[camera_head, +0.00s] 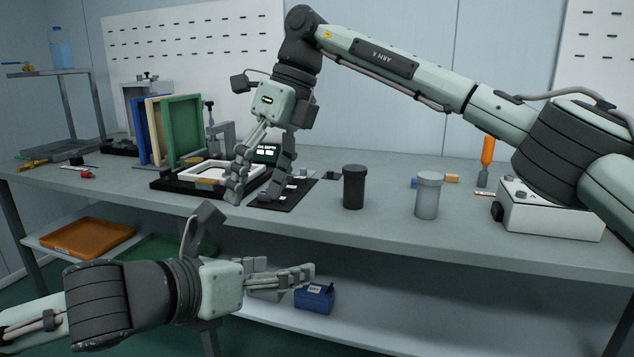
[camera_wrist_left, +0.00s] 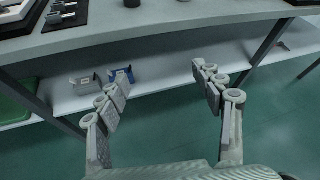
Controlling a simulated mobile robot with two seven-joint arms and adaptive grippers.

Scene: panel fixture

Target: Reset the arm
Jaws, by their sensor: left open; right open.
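My right arm reaches in from the right in the head view. Its right gripper (camera_head: 256,192) points down, open, over the bench beside a white frame in a black fixture (camera_head: 172,184) and a small black pad (camera_head: 298,194). I cannot tell whether its fingertips touch anything. My left gripper (camera_head: 288,277) is in front of the bench, below the tabletop's front edge, pointing right. In the left wrist view the left gripper (camera_wrist_left: 165,95) is open, with nothing between its fingers.
On the bench (camera_head: 400,235) stand a black canister (camera_head: 354,187), a grey canister (camera_head: 428,196), a white box (camera_head: 548,213) and upright coloured panels (camera_head: 183,130). The lower shelf holds an orange tray (camera_head: 88,237) and a blue bin (camera_head: 315,297). Open floor (camera_wrist_left: 270,125) lies below the left gripper.

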